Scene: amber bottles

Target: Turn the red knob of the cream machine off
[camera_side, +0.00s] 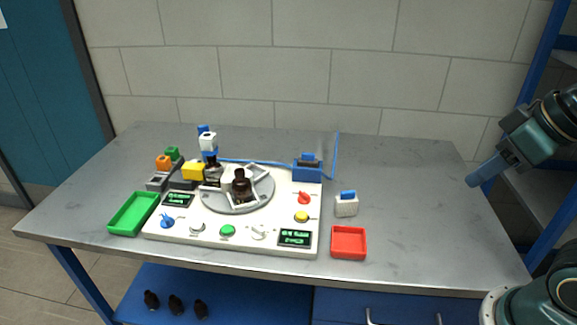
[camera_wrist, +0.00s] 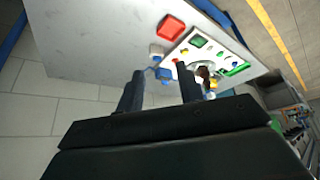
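The cream machine (camera_side: 270,244) stands on the grey table, with a round grey turntable holding a dark amber bottle (camera_side: 241,187). The red knob (camera_side: 304,197) is on the right part of its top, behind a yellow button (camera_side: 302,216). The knob's exact pointing is too small to read. My gripper (camera_side: 474,180) hangs in the air at the right, well away from the machine. In the wrist view my gripper (camera_wrist: 160,88) shows two dark fingers apart with nothing held between them. The machine (camera_wrist: 215,30) is small and tilted beyond them.
A red tray (camera_side: 348,255) and a white box with a blue top (camera_side: 346,206) stand right of the machine. A green tray (camera_side: 133,226) is at its left. A blue block (camera_side: 307,173) and thin clear panel rise at its back right. The table's right side is clear.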

